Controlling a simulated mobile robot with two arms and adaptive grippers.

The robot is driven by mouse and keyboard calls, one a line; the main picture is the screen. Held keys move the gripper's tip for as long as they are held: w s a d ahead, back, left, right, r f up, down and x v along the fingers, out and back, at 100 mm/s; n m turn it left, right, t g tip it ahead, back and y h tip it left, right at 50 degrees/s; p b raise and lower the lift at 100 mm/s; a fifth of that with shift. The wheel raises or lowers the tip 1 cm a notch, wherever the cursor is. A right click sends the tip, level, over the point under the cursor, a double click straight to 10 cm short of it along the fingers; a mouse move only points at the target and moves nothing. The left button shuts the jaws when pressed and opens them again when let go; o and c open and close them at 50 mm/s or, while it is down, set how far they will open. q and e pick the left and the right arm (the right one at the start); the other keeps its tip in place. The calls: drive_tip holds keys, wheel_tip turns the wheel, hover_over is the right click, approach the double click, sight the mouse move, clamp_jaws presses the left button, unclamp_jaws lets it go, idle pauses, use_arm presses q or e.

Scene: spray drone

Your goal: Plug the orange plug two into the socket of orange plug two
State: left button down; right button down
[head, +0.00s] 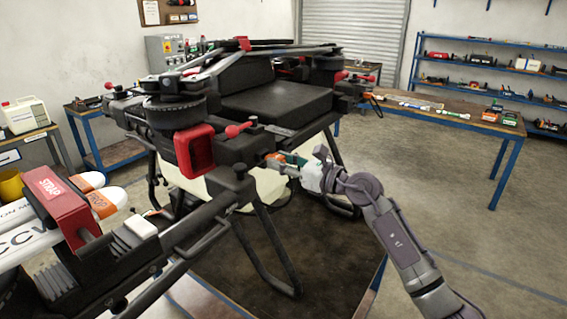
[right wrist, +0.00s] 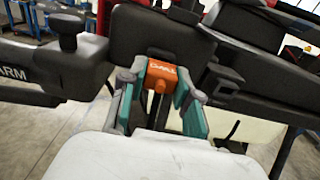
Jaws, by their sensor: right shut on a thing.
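My right gripper (head: 288,160) reaches in from the right to the black side of the drone (head: 275,103). In the right wrist view its teal-padded fingers (right wrist: 161,92) are closed around an orange plug (right wrist: 160,85). I cannot tell whether plug and block are joined. A dark cable (right wrist: 152,117) hangs below, between the fingers. In the head view a small orange part (head: 276,157) shows at the fingertips, mostly hidden. My left gripper is not in view.
A black folding arm with a knob (right wrist: 68,30) lies left of the gripper. A red clamp (head: 195,150) is above left of it, and the white tank (head: 250,187) is below. Workbenches (head: 450,115) and blue shelves stand behind. Floor at the right is clear.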

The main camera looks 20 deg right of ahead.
drive_tip(key=shift+x, duration=1.05)
drive_tip(key=c, duration=0.7)
unclamp_jaws()
drive_tip(key=shift+c, duration=0.2)
drive_tip(key=shift+s, duration=0.1)
drive_tip(key=v, duration=1.2)
